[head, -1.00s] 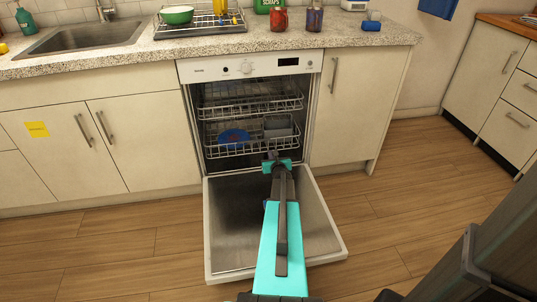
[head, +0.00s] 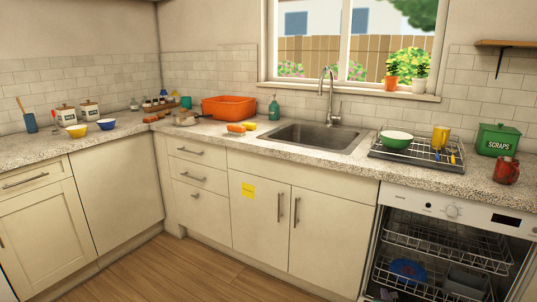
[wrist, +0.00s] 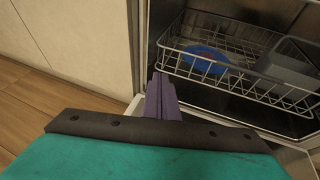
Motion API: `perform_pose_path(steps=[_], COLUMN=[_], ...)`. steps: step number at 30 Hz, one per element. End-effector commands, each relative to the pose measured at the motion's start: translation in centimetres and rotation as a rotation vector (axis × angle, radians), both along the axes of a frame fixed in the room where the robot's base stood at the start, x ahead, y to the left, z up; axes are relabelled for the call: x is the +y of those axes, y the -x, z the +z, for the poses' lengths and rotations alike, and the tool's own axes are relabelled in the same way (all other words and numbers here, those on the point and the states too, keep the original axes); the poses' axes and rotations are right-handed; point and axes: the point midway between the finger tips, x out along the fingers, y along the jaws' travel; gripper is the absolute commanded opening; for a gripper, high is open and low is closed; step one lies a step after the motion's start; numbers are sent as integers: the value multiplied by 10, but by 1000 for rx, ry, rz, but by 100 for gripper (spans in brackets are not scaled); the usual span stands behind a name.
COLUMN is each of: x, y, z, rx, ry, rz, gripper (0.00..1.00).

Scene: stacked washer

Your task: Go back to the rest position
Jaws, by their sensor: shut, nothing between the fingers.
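My gripper (wrist: 163,98) shows in the wrist view as narrow purple fingers pressed together, with nothing held. It is in front of the open dishwasher, near the left side of its opening. The lower rack (wrist: 240,82) lies just beyond the fingertips and holds a blue plate (wrist: 206,60) and a grey bin (wrist: 290,66). In the head view the dishwasher (head: 450,212) stands at the lower right, with the blue plate (head: 408,270) in its rack. Most of my arm is out of the head view.
The open dishwasher door is below the head view; a pale edge of it (wrist: 135,106) shows in the wrist view. A cabinet panel (wrist: 95,35) stands left of the opening. Wood floor (head: 150,270) is clear at the lower left. The counter (head: 260,140) carries several items.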

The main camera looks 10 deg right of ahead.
Motion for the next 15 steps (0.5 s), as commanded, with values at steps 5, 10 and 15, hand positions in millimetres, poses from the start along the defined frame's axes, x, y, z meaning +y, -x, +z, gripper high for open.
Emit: perform_pose_path(steps=[5,10,15], x=[73,134,193], y=[-26,-38,-40], z=[6,3,-2], rx=[16,37,62], ry=[-45,-118,-224], rz=[60,73,51], gripper=[0,0,0])
